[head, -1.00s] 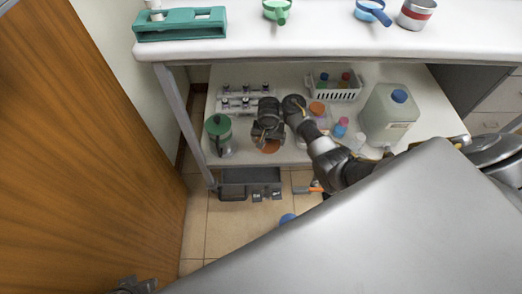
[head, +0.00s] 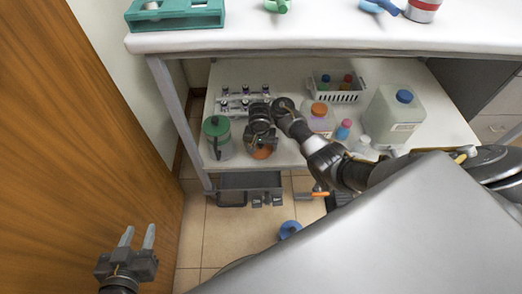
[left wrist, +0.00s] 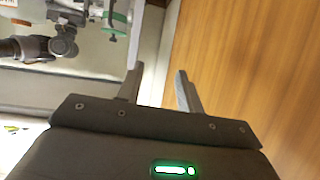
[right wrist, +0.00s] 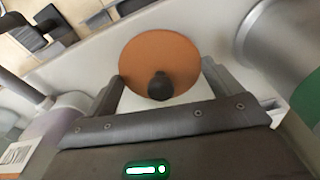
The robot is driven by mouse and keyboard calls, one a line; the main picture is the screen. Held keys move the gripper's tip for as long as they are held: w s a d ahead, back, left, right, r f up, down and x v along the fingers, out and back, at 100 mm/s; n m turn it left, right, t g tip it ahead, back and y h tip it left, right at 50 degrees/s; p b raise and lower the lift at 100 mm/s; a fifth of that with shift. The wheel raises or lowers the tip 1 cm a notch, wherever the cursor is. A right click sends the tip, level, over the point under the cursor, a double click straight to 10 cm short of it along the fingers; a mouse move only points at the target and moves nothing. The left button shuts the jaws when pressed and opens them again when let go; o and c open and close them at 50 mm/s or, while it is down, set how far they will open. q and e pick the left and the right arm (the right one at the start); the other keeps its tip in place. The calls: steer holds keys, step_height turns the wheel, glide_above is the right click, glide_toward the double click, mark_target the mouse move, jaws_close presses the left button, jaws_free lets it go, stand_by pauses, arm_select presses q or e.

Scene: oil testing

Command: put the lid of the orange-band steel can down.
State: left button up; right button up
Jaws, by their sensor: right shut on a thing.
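The orange lid (right wrist: 145,58) is a round disc with a dark knob (right wrist: 160,86) in the right wrist view. My right gripper (right wrist: 162,85) is shut on the lid, with one finger at each side of it. In the head view, the lid's orange (head: 263,153) shows just below my right gripper (head: 262,142), over the front of the lower shelf. I cannot tell whether the lid touches the shelf. The body of the orange-band can is not clearly visible. My left gripper (head: 138,237) is open and empty at lower left; its spread fingers also show in the left wrist view (left wrist: 158,88).
A green-topped can (head: 217,138) stands left of my right gripper on the lower shelf (head: 285,75). A vial rack (head: 242,102), white basket (head: 337,88), bottles and a large jug (head: 392,115) stand behind and right. A dark tray (head: 250,185) sits below the front edge.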

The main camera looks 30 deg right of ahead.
step_height(320, 180, down, 2)
steer(key=shift+f+b, duration=0.2)
steer(key=shift+b, duration=0.55)
arm_select(q)
steer(key=d+r+m+t+h, duration=0.1)
steer(key=d+r+t+h, duration=0.2)
steer(key=r, duration=0.4)
steer(key=shift+w+d+t+h, duration=0.25)
steer(key=shift+d+t+h, duration=0.15)
steer(key=shift+d+t, duration=0.3)
steer(key=shift+d+r, duration=0.1)
steer(key=shift+d, duration=0.05)
arm_select(e)
steer(key=shift+f, duration=0.15)
steer(key=o, duration=0.7)
